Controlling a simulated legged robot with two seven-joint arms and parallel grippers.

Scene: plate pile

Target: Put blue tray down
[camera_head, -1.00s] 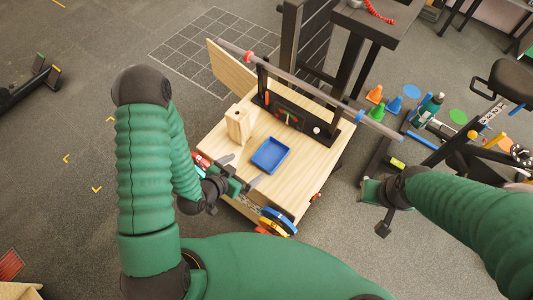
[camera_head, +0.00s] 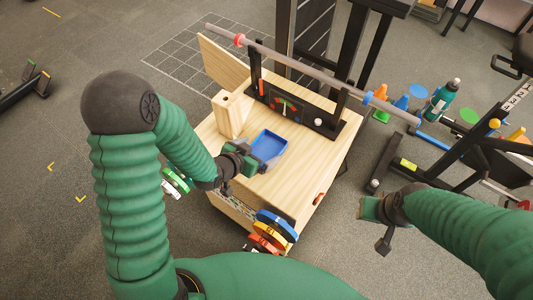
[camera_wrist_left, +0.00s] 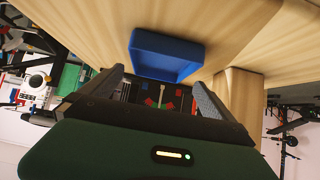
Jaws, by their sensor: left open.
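The blue tray (camera_head: 270,143) lies flat on the light wooden table top (camera_head: 290,180), in front of the black gauge panel. My left gripper (camera_head: 258,161) is at the tray's near left side and covers part of it. In the left wrist view the tray (camera_wrist_left: 165,54) shows beyond the two grey fingers of my left gripper (camera_wrist_left: 157,82), which are spread apart with nothing clearly between them. Whether a finger touches the tray I cannot tell. My right gripper (camera_head: 372,209) hangs off the table to the right, and its jaws are not clear.
A wooden block (camera_head: 228,115) with holes stands left of the tray. Behind the tray is the gauge panel (camera_head: 290,108), with a long bar (camera_head: 310,72) across its posts. Coloured weight discs (camera_head: 275,228) sit at the near edge. The table's right part is bare.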

